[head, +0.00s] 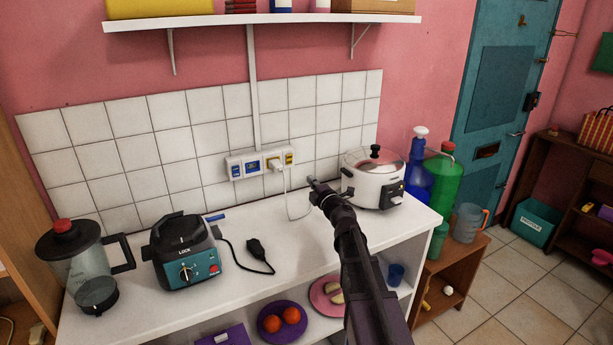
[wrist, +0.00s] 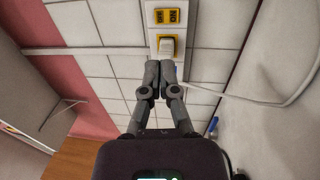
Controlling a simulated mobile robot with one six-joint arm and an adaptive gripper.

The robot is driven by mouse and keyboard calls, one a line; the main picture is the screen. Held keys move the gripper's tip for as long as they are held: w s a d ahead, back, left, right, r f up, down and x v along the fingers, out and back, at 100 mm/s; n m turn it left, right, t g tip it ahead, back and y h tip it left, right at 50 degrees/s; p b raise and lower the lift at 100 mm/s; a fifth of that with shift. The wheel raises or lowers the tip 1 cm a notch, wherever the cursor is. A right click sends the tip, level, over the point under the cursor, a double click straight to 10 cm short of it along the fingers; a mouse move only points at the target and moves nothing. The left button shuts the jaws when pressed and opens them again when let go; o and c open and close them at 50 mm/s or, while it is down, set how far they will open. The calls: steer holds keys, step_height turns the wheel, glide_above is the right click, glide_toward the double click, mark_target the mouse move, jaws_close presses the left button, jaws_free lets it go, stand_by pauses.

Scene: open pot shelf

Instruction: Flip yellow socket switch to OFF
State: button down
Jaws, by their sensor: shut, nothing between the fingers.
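A white wall socket panel (head: 243,167) is fixed to the tiles, with blue parts at its left and yellow parts at its right. My gripper (head: 313,183) is shut and empty, right of and below the panel in the head view. In the wrist view its fingertips (wrist: 160,64) appear just below the plug; contact cannot be told.
A white cord (wrist: 245,101) hangs from the plug. A white cooker (head: 372,180) stands on the counter right of my gripper. A teal-and-black appliance (head: 184,253) with a loose black plug (head: 256,250) and a glass jug (head: 85,265) stand left. A shelf (head: 270,20) hangs above.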

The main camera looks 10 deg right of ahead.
steer(key=p+x, duration=0.1)
steer(key=x, duration=1.2)
steer(key=shift+w+p, duration=0.15)
steer(key=shift+p, duration=0.15)
steer(key=shift+w+a+r, duration=0.1)
steer(key=shift+w+r, duration=0.05)
steer(key=shift+w, duration=0.15)
steer(key=shift+s, duration=0.1)
steer(key=shift+s, duration=0.4)
steer(key=p, duration=0.2)
glide_toward(291, 156)
steer(key=s+d+r, duration=0.1)
steer(key=s+r, duration=0.1)
steer(key=s, duration=0.3)
steer(key=shift+s+d+r, duration=0.25)
steer(key=shift+s+r, duration=0.05)
